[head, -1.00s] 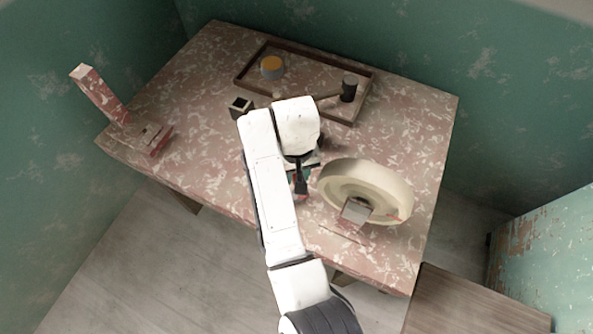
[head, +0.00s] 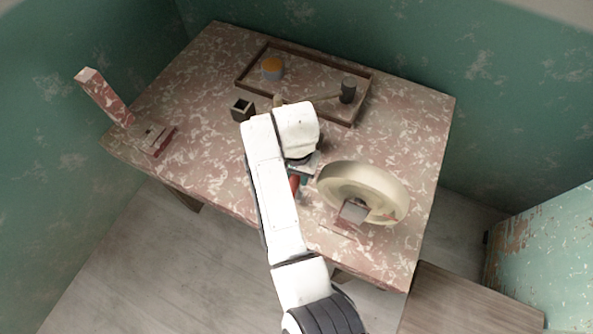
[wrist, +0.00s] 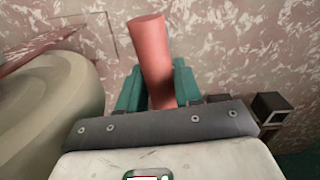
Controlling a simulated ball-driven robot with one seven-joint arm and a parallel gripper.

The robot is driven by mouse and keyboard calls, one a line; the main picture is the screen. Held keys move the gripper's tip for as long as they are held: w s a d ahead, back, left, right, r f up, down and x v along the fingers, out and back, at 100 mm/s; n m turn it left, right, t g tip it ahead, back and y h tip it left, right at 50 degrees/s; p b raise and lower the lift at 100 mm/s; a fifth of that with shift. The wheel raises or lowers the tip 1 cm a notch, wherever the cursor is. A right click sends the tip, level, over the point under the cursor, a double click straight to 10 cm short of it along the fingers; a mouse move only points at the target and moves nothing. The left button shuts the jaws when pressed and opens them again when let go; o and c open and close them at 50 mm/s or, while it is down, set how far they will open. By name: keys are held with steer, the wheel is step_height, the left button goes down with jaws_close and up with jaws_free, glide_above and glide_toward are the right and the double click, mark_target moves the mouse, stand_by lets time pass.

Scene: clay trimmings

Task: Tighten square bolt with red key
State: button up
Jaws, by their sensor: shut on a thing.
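The red key (wrist: 153,60) shows as a red cylinder standing up between the teal fingers in the wrist view. It also shows in the head view (head: 295,186), partly hidden by my arm, just left of the wheel. My gripper (wrist: 160,90) is shut on it. In the head view my gripper (head: 301,174) is over the front middle of the table, mostly covered by my white wrist. I cannot make out the square bolt in either view. The lower end of the key is hidden.
A large cream wheel (head: 333,178) on a stand is close to the right of my gripper. A small dark square holder (head: 242,109) stands behind, to the left. A tray (head: 243,82) lies at the back. A red upright bracket (head: 105,98) is at the left edge.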

steer(key=m+p, duration=0.1)
steer(key=m, duration=0.2)
steer(key=shift+m, duration=0.3)
stand_by(0.3)
steer(key=shift+m, duration=0.7)
steer(key=shift+m+p, duration=0.4)
steer(key=shift+m, duration=0.7)
steer(key=m, duration=0.3)
steer(key=shift+m+p, duration=0.3)
steer(key=shift+p, duration=0.05)
